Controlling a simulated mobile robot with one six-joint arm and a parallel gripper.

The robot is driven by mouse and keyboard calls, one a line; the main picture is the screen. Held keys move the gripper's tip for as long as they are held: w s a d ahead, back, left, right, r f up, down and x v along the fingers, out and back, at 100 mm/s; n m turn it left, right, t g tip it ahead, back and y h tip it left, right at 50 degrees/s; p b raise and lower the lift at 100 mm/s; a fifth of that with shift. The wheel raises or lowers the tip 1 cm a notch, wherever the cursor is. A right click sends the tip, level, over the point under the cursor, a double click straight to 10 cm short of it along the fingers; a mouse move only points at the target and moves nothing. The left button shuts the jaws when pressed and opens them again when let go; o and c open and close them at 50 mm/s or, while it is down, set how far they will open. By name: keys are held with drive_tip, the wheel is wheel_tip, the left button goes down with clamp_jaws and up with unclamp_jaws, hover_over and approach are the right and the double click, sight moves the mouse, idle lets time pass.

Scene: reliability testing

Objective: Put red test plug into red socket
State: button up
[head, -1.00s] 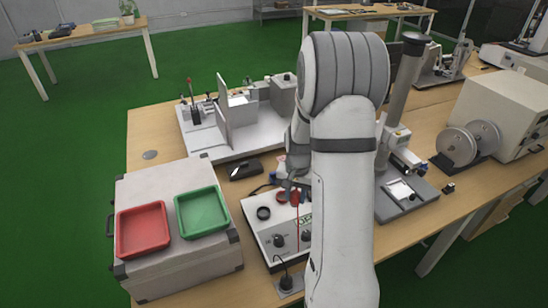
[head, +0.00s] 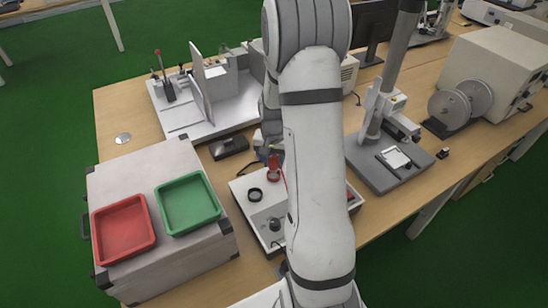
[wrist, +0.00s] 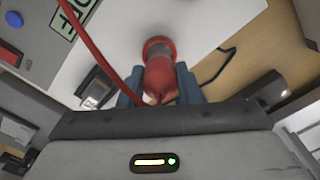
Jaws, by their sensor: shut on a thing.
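The red test plug (wrist: 159,76) is between the two blue-grey fingers of my gripper (wrist: 160,86) in the wrist view. A red lead runs from it to the left. In the head view, my gripper (head: 271,152) is shut on the red plug (head: 273,166) above the white test box (head: 245,207). The plug's far end points at the box's pale top and shows a greyish-red ring there. The red socket is not clearly visible apart from the plug, so I cannot tell whether the plug is inside it.
A black round socket (head: 255,194) is just left of the plug on the test box. A grey case with a red tray (head: 123,229) and a green tray (head: 187,203) stands left. A stand with a grey column (head: 401,60) is at right. A black block (head: 229,147) lies behind.

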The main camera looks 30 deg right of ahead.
sight(274, 168)
drive_tip(key=shift+f+b, duration=0.3)
drive_tip(key=shift+f, duration=0.6)
drive_tip(key=shift+s+f+b, duration=0.1)
drive_tip(key=shift+f+b, duration=0.55)
drive_tip(key=shift+b, duration=0.1)
idle(0.9)
drive_tip(key=o, duration=0.7)
drive_tip(key=shift+r, duration=0.1)
drive_tip(key=shift+r, duration=0.1)
drive_tip(key=shift+r+p, duration=3.5)
drive_tip(key=shift+r, duration=1.9)
